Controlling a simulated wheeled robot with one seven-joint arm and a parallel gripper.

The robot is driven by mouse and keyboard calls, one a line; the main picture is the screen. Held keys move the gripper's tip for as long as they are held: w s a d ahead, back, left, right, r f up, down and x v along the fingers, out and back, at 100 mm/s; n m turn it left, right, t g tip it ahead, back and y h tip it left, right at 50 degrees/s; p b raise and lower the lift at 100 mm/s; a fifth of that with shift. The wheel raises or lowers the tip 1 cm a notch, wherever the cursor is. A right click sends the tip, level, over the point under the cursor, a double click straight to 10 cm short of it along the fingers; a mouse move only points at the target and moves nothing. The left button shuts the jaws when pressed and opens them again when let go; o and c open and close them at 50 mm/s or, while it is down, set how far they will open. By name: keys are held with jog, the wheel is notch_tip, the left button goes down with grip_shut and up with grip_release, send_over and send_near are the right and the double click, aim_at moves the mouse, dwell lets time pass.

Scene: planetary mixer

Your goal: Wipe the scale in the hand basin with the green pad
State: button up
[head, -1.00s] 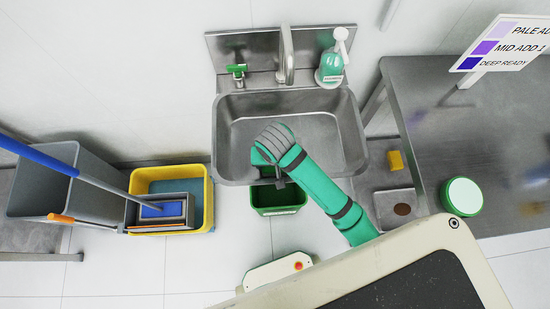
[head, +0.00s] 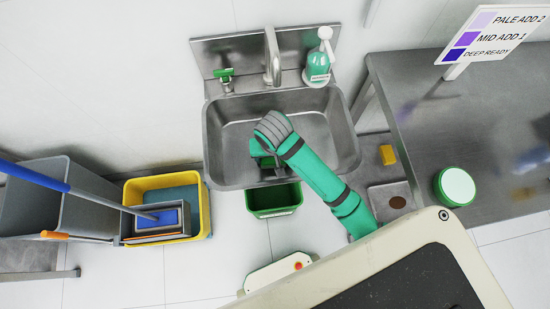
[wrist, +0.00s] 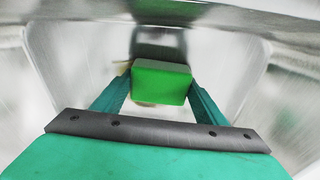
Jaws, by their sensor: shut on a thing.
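The steel hand basin (head: 316,128) is fixed to the wall, with its tap at the back. My gripper (head: 268,164) is over the front part of the basin, largely hidden by my arm in the head view. In the wrist view my gripper (wrist: 160,95) is shut on the green pad (wrist: 160,80), held between the two fingers with the steel basin surfaces beyond. A small beige patch (wrist: 122,68), perhaps scale, shows just left of the pad, partly hidden by it. I cannot tell whether the pad touches the basin.
A tap (head: 272,58) and a teal pump bottle (head: 318,65) stand at the basin's back. A green bin (head: 274,212) is below its front edge. A yellow mop bucket (head: 206,212) stands left; a steel table (head: 400,85) with a green-rimmed round tub (head: 456,187) stands right.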

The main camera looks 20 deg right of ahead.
jog(key=shift+w, duration=0.4)
jog(key=shift+w+d, duration=0.25)
jog(key=shift+w, duration=0.55)
jog(key=shift+w+d, duration=0.25)
jog(key=shift+w, duration=0.5)
